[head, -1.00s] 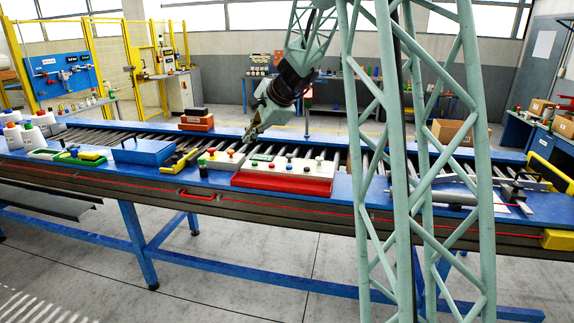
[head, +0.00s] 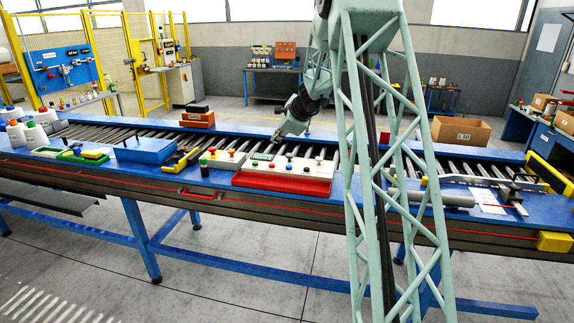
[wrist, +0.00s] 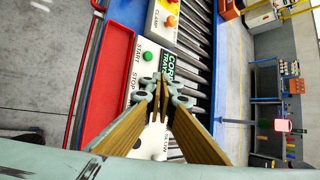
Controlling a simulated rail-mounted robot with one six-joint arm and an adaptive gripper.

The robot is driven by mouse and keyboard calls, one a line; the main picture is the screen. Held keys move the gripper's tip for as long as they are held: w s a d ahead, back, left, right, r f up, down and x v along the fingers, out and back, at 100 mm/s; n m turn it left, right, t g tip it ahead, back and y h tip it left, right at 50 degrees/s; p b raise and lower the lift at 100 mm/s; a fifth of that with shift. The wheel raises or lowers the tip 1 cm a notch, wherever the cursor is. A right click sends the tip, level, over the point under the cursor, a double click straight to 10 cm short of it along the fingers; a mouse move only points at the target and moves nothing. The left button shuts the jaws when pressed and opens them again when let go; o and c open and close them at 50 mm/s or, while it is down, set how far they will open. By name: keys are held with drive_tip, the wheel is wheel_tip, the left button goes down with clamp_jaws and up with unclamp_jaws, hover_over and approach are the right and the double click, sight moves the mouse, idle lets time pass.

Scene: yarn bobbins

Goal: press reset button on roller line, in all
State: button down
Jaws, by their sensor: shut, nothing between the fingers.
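A white control box (head: 305,166) with several small buttons stands at the front edge of the roller line. In the wrist view the white box (wrist: 146,72) has a green START button (wrist: 148,56) and printed words START, STOP and SLOW. No RESET label can be read; my fingers hide part of the box. My gripper (head: 277,138) is shut and empty, above the left part of the box. In the wrist view my gripper's fingertips (wrist: 160,87) are over the box near the STOP label; contact cannot be told.
A red tray (head: 282,184) lies along the box's front. A smaller button box (head: 222,159) stands just left, beside yellow-black parts (head: 182,159). A blue case (head: 145,150) lies farther left. My lattice column crosses the right middle of the head view. Rollers behind are clear.

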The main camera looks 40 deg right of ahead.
drive_tip(key=w+d+f+m+h+p, duration=0.1)
drive_tip(key=d+f, duration=0.3)
drive_tip(key=d, duration=0.4)
drive_tip(key=shift+w+m+p, duration=0.25)
drive_tip(key=shift+m+p, duration=0.2)
drive_tip(key=shift+m, duration=0.35)
drive_tip(key=shift+f, duration=0.3)
drive_tip(key=b, duration=0.5)
hover_over(289, 167)
drive_tip(key=shift+w+d+f, duration=0.1)
drive_tip(key=shift+f, duration=1.4)
drive_tip(key=shift+w+f, duration=0.1)
drive_tip(key=shift+f, duration=1.35)
drive_tip(key=shift+f+b, duration=1.2)
drive_tip(key=shift+f+b, duration=1)
drive_tip(key=shift+b, duration=0.25)
drive_tip(key=shift+r, duration=0.1)
drive_tip(key=shift+r+p, duration=0.7)
drive_tip(key=shift+r, duration=0.15)
